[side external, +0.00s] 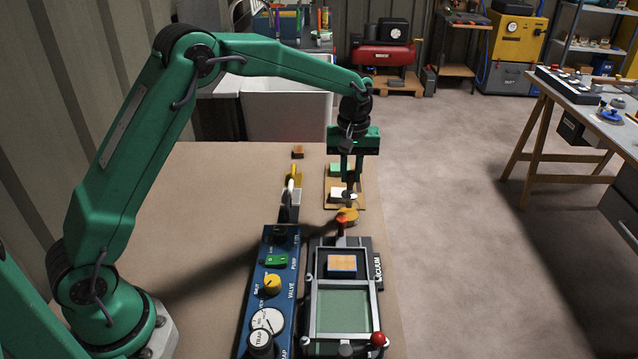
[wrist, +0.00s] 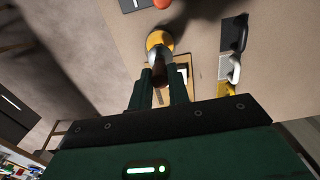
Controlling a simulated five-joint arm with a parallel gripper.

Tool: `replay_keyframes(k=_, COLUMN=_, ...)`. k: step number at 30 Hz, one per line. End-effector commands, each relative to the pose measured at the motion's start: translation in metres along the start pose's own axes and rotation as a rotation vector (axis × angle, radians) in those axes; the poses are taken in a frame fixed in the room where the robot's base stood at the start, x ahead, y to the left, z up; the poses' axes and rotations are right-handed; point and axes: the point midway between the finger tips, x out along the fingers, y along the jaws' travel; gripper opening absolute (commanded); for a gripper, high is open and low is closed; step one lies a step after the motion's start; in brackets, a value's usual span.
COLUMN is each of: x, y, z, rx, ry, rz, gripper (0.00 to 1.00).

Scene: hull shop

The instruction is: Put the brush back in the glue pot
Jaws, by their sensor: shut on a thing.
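My gripper (side external: 350,204) points down near the far end of the bench, its fingers shut on a slim thing that I take for the brush. In the wrist view, a dark brown part of the brush (wrist: 161,74) shows between the fingers of my gripper (wrist: 160,80).
A wooden tray (side external: 361,201) with a green block (side external: 341,169) lies just behind my gripper. The vacuum box (side external: 374,318) with red knobs and the blue valve panel (side external: 262,312) stand in front. A white-handled tool (side external: 290,188) is to the left. The bench further left is clear.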

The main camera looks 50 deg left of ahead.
Motion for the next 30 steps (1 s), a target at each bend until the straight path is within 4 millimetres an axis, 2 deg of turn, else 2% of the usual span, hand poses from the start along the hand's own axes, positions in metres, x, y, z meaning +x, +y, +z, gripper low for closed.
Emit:
replay_keyframes(k=3, x=0.016, y=-0.001, z=0.001, rx=0.000, ry=-0.003, rz=-0.003, gripper=0.00)
replay_keyframes(k=7, x=0.027, y=0.000, z=0.001, rx=0.000, ry=-0.001, rz=-0.001, gripper=0.00)
replay_keyframes(k=21, x=0.032, y=0.000, z=0.001, rx=0.000, ry=-0.001, rz=-0.001, gripper=0.00)
replay_keyframes(k=22, x=0.033, y=0.000, z=0.001, rx=0.000, ry=-0.001, rz=-0.001, gripper=0.20)
replay_keyframes(k=25, x=0.032, y=0.000, z=0.001, rx=0.000, ry=-0.001, rz=-0.001, gripper=0.39)
replay_keyframes(k=30, x=0.032, y=0.000, z=0.001, rx=0.000, ry=-0.001, rz=-0.001, gripper=0.39)
